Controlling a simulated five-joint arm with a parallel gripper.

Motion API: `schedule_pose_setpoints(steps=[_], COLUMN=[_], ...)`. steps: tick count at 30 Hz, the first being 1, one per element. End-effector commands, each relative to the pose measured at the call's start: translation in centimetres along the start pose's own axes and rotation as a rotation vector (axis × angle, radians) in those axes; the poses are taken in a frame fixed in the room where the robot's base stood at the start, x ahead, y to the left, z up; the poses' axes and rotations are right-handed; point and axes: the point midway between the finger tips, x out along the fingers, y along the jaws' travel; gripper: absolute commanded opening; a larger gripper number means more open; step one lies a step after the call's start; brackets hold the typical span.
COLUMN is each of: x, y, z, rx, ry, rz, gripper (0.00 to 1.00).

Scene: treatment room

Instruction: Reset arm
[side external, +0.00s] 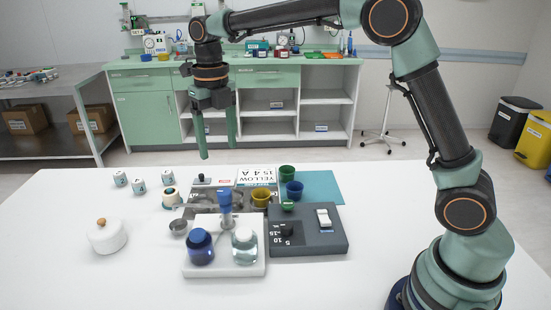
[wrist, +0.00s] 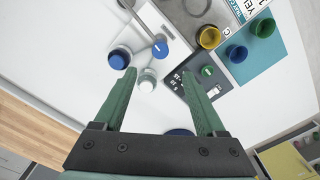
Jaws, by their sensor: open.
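My gripper (side external: 217,140) points downward, high above the far left part of the white table in the side external view. Its two green fingers are apart with nothing between them. The fingers also show in the wrist view (wrist: 165,97), spread wide. Below and nearer the camera are a white tray (side external: 225,269) with a blue-capped bottle (side external: 201,246) and a clear jar (side external: 244,245). A dark device (side external: 327,240) with a white switch stands to their right. No finger touches any of these.
A white lidded pot (side external: 107,236) and several small white jars (side external: 139,186) are at the left. The table's front left and right areas are clear.

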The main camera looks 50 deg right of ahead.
Motion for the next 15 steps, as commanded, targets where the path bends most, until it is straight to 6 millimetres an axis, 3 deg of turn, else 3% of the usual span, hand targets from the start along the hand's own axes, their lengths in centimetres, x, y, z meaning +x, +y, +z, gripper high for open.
schedule_pose_setpoints(steps=[7,15], x=[-1.0,-3.7], y=[-0.8,-3.5], z=[-0.8,-4.2], rx=[0.154,0.779], ry=[-0.026,-0.109], rz=[0.009,0.078], gripper=[0.73,0.73])
